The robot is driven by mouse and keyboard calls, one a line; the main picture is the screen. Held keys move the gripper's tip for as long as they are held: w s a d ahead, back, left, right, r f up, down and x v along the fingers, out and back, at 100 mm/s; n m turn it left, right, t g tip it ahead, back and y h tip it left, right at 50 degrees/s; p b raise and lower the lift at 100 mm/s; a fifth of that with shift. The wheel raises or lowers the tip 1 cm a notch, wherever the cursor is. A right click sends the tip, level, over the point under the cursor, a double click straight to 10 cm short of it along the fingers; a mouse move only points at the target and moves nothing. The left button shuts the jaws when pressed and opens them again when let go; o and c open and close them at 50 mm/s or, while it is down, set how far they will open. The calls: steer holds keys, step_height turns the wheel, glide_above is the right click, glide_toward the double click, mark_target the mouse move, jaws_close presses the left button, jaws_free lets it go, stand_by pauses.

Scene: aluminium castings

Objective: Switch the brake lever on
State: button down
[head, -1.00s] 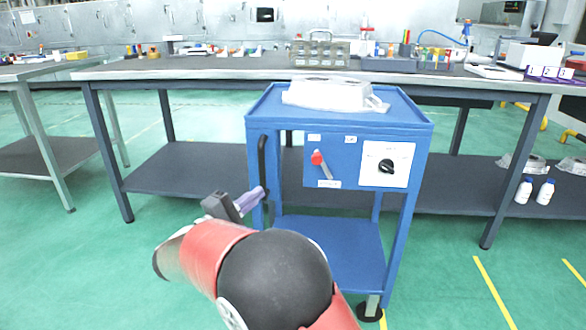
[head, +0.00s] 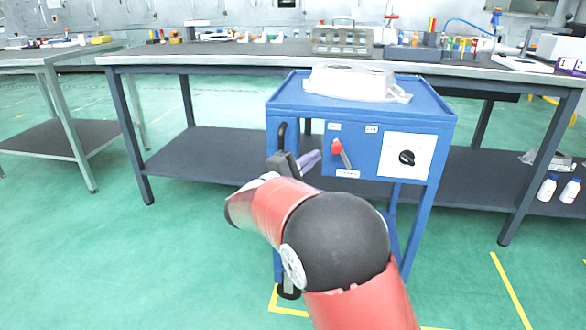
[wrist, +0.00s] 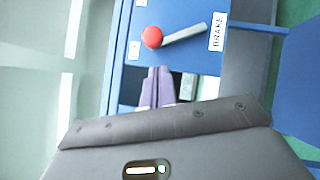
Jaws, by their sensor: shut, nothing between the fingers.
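The brake lever (head: 338,148) is on the blue cart's front panel, with a red knob on top and a grey shaft. It leans up and left, toward the left of two small labels above it; their text is too small to read. In the wrist view the lever (wrist: 180,37) lies sideways, its shaft pointing at the BRAKE label (wrist: 217,31). My gripper (head: 312,158) is just left of the knob, slightly lower in the picture. Its purple fingers (wrist: 158,85) are together, empty, and appear apart from the lever.
A black rotary knob (head: 407,157) on a white plate is right of the lever. The cart's black side handle (head: 281,140) is close behind my gripper. A casting (head: 350,82) lies on the cart top. A long workbench (head: 230,55) stands behind; green floor is clear at left.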

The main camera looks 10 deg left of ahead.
mark_target(339, 147)
steer(key=shift+d+r, duration=0.2)
steer(key=shift+d, duration=0.35)
steer(key=shift+d+r, duration=0.2)
steer(key=shift+d, duration=0.3)
steer(key=shift+d+r+m+g+b, duration=0.3)
steer(key=shift+m+b, duration=0.15)
steer(key=shift+m, duration=0.05)
steer(key=shift+d+r+m+g+y+b, duration=0.45)
steer(key=shift+d+m+g+b, duration=0.2)
steer(key=shift+m+b, duration=0.35)
steer(key=d+m+b, duration=0.1)
steer(key=d+r+m+g+y+b, duration=0.1)
steer(key=shift+d+r+m+y, duration=0.2)
steer(key=shift+r+m+y, duration=0.05)
steer(key=shift+m, duration=0.15)
steer(key=shift+s+d+r+m+g+y+b, duration=0.1)
steer(key=shift+d+r+m+g+y+b, duration=0.1)
steer(key=shift+d+m+g+y+b, duration=0.45)
steer(key=shift+d+r+m+g+y+b, duration=0.2)
steer(key=shift+d+m+y+b, duration=0.6)
steer(key=shift+d, duration=0.35)
steer(key=shift+f, duration=0.1)
